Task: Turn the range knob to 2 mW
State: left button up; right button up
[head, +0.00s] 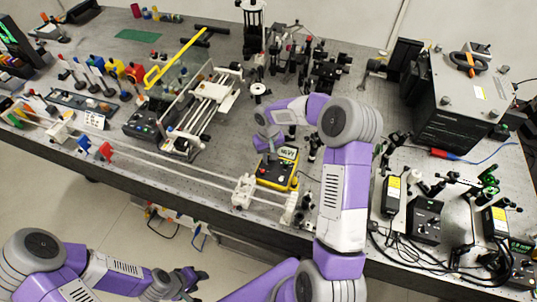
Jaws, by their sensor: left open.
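A yellow-edged power meter (291,180) with a small greenish display (288,153) sits on the bench near its front edge. My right gripper (269,155) points down at the left part of the meter's face, close to or touching it. Its fingers are too small and covered to show whether they are open or shut. The range knob is not distinguishable; the gripper may hide it. My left gripper (193,279) is open and empty, low in front of the bench and apart from everything on it.
A long rail (170,160) with white mounts runs along the front edge, left of the meter. Optical mounts and cables (425,220) crowd the right. A large dark instrument (452,110) stands at the back right.

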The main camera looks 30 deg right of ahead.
grip_shut()
jog(key=n, duration=0.5)
jog(key=shift+r, duration=0.1)
jog(key=n+p, duration=0.1)
jog(key=n, duration=0.3)
jog(key=n+p, duration=0.1)
jog(key=n, duration=0.4)
jog(key=shift+n, duration=0.4)
jog(key=shift+n+p, duration=0.75)
jog(key=shift+n, duration=1.75)
